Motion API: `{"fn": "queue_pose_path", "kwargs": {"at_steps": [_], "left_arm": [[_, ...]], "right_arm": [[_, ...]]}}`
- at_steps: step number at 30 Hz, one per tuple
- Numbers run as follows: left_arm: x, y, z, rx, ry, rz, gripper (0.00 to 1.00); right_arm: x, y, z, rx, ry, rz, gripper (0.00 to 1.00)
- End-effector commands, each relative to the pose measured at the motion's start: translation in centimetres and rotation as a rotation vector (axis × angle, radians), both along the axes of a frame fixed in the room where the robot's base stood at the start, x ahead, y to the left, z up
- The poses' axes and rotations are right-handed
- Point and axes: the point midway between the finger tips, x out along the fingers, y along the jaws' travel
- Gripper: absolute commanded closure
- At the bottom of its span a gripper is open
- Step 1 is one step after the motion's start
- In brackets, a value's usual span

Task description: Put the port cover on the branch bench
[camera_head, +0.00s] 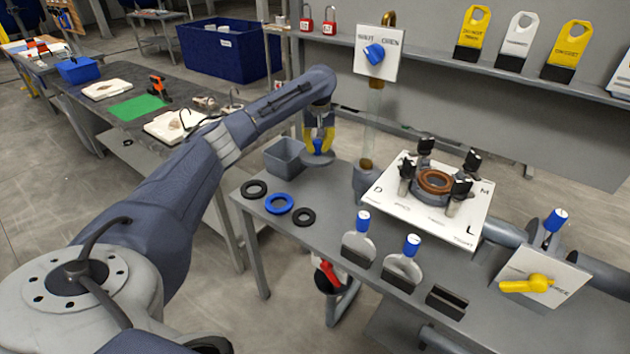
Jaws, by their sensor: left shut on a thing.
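My left gripper (319,143) reaches in from the left, pointing down, with yellow fingers closed on a blue knob. Below the knob is a grey round disc (318,159), which looks like the port cover. It hangs roughly level near the back-left corner of the grey bench (330,210), just right of a grey open bin (285,156); whether it touches the bench I cannot tell. No label shows which surface is the branch bench. My right gripper is not in view.
Black and blue rings (279,204) lie on the bench's left part. A white plate (395,213) carries a brown ring (434,181) among black clamps. Two blue-topped grey discs (358,248) stand at the front edge. A vertical pipe (373,125) rises behind. A dark bench (110,75) is at left.

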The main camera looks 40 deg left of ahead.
Motion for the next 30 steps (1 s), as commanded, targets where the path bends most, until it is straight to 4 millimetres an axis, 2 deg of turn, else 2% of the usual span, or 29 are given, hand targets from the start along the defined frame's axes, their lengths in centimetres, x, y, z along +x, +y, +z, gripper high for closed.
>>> {"fn": "queue_pose_path", "kwargs": {"at_steps": [1, 6, 12, 22, 30], "left_arm": [[-0.1, -0.1, -1.3, -0.001, 0.003, -0.001, 1.00], [0.0, -0.1, -5.0, -0.001, 0.002, -0.002, 1.00], [0.0, -0.1, -8.3, -0.001, 0.001, -0.001, 1.00], [0.0, -0.1, -10.4, 0.000, 0.000, -0.003, 1.00], [0.0, -0.1, -13.5, -0.001, 0.001, -0.001, 1.00]], "right_arm": [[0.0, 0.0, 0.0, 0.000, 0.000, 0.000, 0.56], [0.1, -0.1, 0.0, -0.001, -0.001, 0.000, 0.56], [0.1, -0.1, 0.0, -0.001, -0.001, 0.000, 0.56], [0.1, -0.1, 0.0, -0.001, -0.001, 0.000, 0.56], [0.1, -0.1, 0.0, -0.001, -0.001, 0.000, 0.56]]}}
